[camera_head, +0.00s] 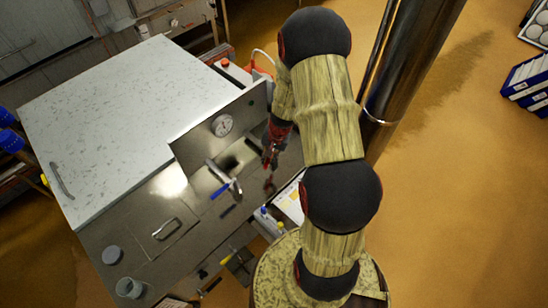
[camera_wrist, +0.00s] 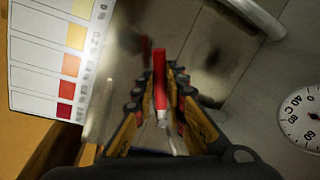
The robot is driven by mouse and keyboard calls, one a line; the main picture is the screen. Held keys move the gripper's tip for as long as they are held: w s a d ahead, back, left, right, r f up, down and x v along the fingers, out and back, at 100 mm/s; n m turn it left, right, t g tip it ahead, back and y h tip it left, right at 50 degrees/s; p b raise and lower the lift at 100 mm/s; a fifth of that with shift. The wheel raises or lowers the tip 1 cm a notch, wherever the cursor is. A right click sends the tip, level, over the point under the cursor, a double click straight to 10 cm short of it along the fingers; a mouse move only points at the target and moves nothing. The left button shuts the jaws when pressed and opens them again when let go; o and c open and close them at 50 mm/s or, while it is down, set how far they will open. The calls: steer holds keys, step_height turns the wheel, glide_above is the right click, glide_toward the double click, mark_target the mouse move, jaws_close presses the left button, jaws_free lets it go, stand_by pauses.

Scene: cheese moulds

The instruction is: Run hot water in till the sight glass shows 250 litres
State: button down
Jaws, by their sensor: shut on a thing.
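My gripper (camera_head: 271,153) is above the front steel ledge of the vat, to the right of the blue-handled tap (camera_head: 219,190). In the wrist view my gripper (camera_wrist: 162,85) has its fingers closed on either side of a narrow red handle (camera_wrist: 159,62) with a pale metal end. The fingers hide part of the handle, and what it is fixed to is not clear. A round dial (camera_head: 222,125) stands on the steel panel; it also shows in the wrist view (camera_wrist: 300,118), marked 40 C and 60. I cannot make out the sight glass or any water level.
A large speckled white lid (camera_head: 110,105) covers much of the vat. A colour chart (camera_wrist: 48,55) is close to the left of my fingers. Small bottles (camera_head: 266,220) stand below the ledge. A grey cup (camera_head: 128,288) sits at the lower left. Open floor lies to the right.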

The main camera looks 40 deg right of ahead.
steer(key=shift+w+a+m+h+p, duration=0.25)
steer(key=shift+w+m+p, duration=0.55)
steer(key=shift+m+p, duration=0.4)
steer(key=shift+w+a+m+h+p, duration=0.15)
steer(key=shift+w+a+m+p, duration=0.15)
steer(key=shift+w+m+p, duration=0.85)
steer(key=shift+s+m, duration=0.3)
steer(key=shift+m, duration=0.15)
steer(key=c, duration=1.8)
jaws_free()
step_height(320, 180, up, 12)
steer(key=s, duration=0.2)
steer(key=shift+s+f, duration=0.15)
steer(key=shift+s, duration=0.05)
